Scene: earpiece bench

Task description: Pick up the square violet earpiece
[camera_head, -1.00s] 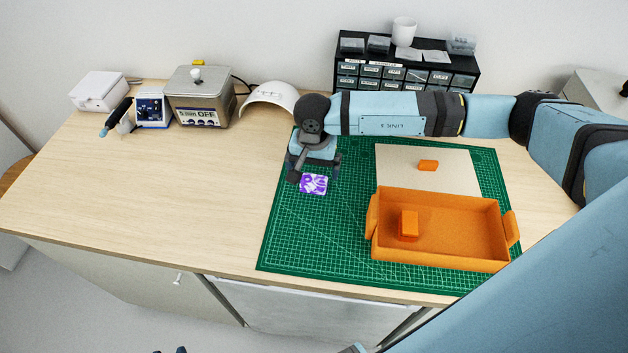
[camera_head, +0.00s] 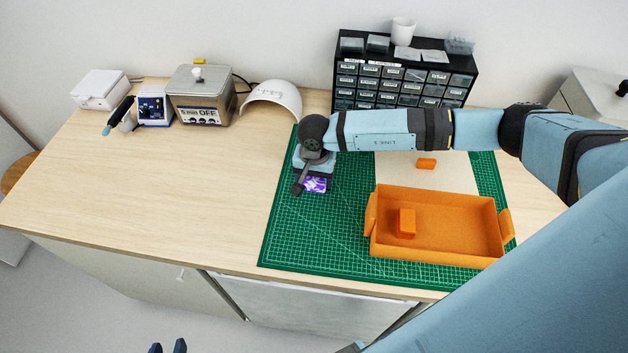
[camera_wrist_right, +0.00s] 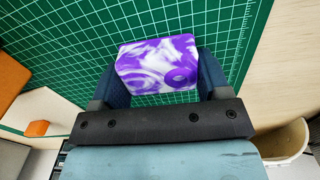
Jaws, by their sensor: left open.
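The square violet earpiece (camera_head: 316,185), a block with violet and white swirls, is on the green cutting mat, partly hidden under my right gripper (camera_head: 314,181) in the head view. In the right wrist view the earpiece (camera_wrist_right: 158,65) lies between the two dark blue fingers of my right gripper (camera_wrist_right: 160,80), one on each side. The fingers look very close to its sides; whether they press on it I cannot tell. Only the fingertips of my left gripper (camera_head: 167,347) show, at the bottom edge of the head view, apart and empty, away from the bench top.
An orange tray (camera_head: 450,250) with an orange block (camera_head: 405,223) inside stands right of the earpiece. A smaller orange piece (camera_head: 426,164) lies on a beige sheet (camera_head: 395,170). A white curved shell (camera_head: 272,98) and drawer cabinet (camera_head: 405,85) stand behind.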

